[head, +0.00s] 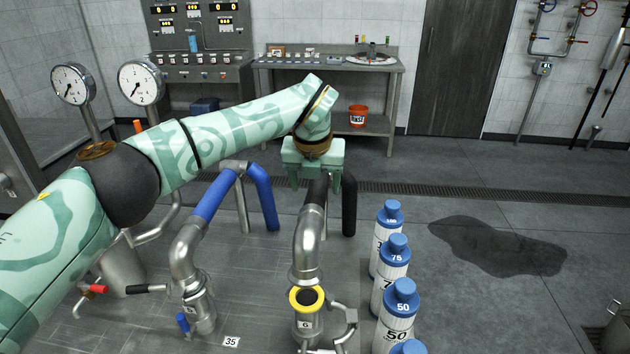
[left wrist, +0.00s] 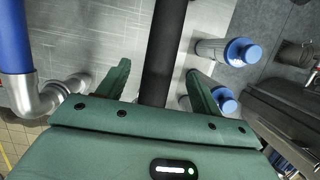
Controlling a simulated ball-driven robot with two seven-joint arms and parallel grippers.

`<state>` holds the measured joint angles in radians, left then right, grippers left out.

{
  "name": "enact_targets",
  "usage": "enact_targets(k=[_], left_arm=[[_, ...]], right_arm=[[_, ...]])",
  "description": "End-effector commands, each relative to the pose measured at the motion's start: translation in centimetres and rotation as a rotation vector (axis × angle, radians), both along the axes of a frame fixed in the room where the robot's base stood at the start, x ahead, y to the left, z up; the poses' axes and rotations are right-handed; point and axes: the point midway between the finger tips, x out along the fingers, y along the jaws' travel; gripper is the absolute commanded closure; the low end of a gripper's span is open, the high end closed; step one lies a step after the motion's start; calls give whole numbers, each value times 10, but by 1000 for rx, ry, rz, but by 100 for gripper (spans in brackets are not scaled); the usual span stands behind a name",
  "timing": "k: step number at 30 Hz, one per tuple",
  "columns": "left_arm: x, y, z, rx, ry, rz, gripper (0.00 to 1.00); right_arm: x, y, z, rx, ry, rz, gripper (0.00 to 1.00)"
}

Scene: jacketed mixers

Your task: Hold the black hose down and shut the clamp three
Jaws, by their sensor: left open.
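The black hose (head: 349,205) arches behind a bent steel pipe, right of the blue hose. My left gripper (head: 314,182) is over its near end, fingers pointing down. In the left wrist view the black hose (left wrist: 166,45) runs between the two spread fingers of my left gripper (left wrist: 158,72), with gaps at both sides. I cannot tell whether it touches the hose. A steel lever-like fitting (head: 350,318) stands beside the yellow-ringed pipe end (head: 306,298). I see no readable number three, so I cannot tell which part is clamp three. My right gripper is not in view.
The blue hose (head: 216,194) stands left of the black hose. Several white bottles with blue caps (head: 391,262) stand close on the right. A dark wet patch (head: 500,246) lies on the floor further right.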

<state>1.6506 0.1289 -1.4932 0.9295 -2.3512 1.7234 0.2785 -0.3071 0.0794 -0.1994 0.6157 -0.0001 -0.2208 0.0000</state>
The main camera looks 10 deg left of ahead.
Motion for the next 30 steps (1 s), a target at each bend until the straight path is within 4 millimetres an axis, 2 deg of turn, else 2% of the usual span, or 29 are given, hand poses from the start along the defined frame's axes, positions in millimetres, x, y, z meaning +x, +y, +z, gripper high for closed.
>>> enact_targets(k=[1, 3, 12, 18, 28, 30], left_arm=[[3, 0, -16, -1, 3, 1, 35], [6, 0, -26, -1, 5, 1, 35], [17, 0, -56, -1, 2, 2, 35], [20, -1, -65, -1, 0, 0, 35], [21, 0, -65, -1, -1, 0, 35], [21, 0, -65, -1, -1, 1, 54]], right_arm=[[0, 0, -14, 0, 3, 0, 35], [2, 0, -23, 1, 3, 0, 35], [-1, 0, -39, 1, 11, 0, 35], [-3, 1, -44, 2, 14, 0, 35], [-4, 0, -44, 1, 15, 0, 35], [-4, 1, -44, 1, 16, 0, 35]])
